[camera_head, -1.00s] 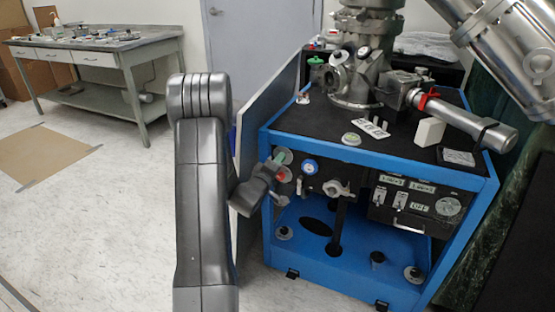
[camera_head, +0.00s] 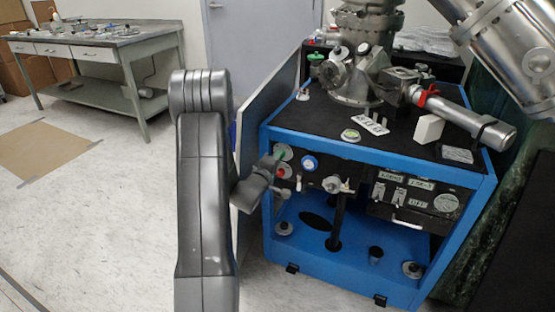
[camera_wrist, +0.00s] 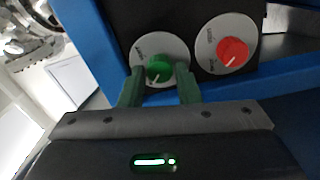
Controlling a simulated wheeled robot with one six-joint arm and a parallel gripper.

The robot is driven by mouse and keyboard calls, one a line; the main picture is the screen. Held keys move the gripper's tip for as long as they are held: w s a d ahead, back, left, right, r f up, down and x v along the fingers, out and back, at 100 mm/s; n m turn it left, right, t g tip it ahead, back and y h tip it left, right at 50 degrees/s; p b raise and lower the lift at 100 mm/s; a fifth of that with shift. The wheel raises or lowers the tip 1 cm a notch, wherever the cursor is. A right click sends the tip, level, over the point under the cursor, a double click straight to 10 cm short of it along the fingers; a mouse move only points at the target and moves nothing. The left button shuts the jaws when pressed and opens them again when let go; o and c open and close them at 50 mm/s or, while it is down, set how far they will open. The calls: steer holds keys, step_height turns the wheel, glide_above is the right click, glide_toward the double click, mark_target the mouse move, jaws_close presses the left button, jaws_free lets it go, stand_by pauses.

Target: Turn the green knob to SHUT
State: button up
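The green knob (camera_wrist: 159,69) sits on a round pale dial plate in the wrist view. Its white pointer line slants down and slightly left; the plate's lettering is too small to read. My gripper (camera_wrist: 160,72) has its two green fingers on either side of the green knob, close to its edges. I cannot tell whether they press on it. In the head view, my gripper (camera_head: 276,166) is at the upper left of the blue cart's front panel, partly covering the green knob's plate (camera_head: 283,151).
A red knob (camera_wrist: 233,52) on a similar plate is just right of the green one in the wrist view. The blue cart (camera_head: 345,150) carries a metal vacuum chamber (camera_head: 357,82) on top. A gauge (camera_head: 309,163) and switches fill its panel. Open floor lies left.

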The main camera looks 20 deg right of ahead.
steer(key=o, duration=0.3)
steer(key=shift+a, duration=0.15)
steer(key=p+v, duration=0.1)
steer(key=v, duration=1.2)
steer(key=shift+s+a, duration=0.25)
steer(key=shift+w+d, duration=0.1)
steer(key=shift+d, duration=0.05)
steer(key=b+x, duration=0.1)
steer(key=x, duration=1.2)
steer(key=shift+w+d, duration=0.2)
steer(key=shift+d, duration=0.05)
